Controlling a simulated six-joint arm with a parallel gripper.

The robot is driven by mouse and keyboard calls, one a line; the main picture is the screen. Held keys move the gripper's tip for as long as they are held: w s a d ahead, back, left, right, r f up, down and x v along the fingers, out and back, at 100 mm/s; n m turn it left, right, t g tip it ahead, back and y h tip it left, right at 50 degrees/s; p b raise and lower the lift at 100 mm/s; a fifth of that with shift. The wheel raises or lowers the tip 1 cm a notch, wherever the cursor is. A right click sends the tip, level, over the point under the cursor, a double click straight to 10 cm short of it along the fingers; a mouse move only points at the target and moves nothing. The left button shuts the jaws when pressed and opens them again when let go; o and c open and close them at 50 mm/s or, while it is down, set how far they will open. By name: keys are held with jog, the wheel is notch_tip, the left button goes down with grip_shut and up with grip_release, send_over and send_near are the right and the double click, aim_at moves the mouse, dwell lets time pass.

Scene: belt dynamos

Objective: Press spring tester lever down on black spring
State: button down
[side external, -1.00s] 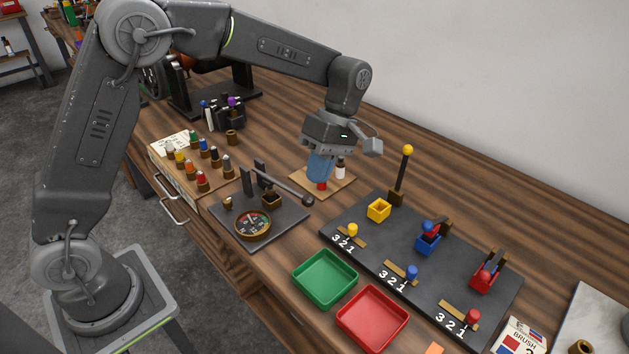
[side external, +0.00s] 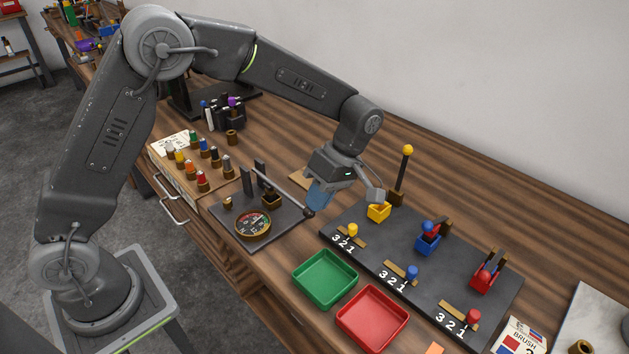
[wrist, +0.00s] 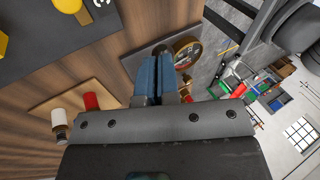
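In the wrist view the fingers (wrist: 157,62) are together with only a thin dark gap. The dial also shows there (wrist: 187,53). I cannot make out a black spring in the cup.
A black board (side external: 380,258) with yellow, blue and red stations lies to the right, close to my gripper. A green tray (side external: 325,278) and a red tray (side external: 372,318) stand in front. A rack of coloured pegs (side external: 190,165) is left of the tester.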

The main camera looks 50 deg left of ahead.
jog(key=shift+s+f, duration=0.1)
jog(key=shift+f, duration=0.1)
jog(key=v, duration=1.4)
jog(key=shift+a+r, duration=0.2)
jog(key=shift+r, duration=0.05)
jog(key=s+a+r+m+t+h, duration=0.1)
jog(key=s+a+r+m+t, duration=0.2)
jog(key=s+m, duration=0.25)
jog(key=s+a+r+m+t+h, duration=0.1)
jog(key=s+a+r+m+t, duration=0.25)
jog(key=s, duration=0.35)
jog(key=s+a+f+m+t, duration=0.2)
jog(key=s+f+m+t, duration=0.2)
jog(key=s+m, duration=0.5)
jog(key=s+f, duration=0.1)
jog(key=s, duration=0.2)
jog(key=shift+a+f, duration=0.15)
jog(key=shift+a, duration=0.05)
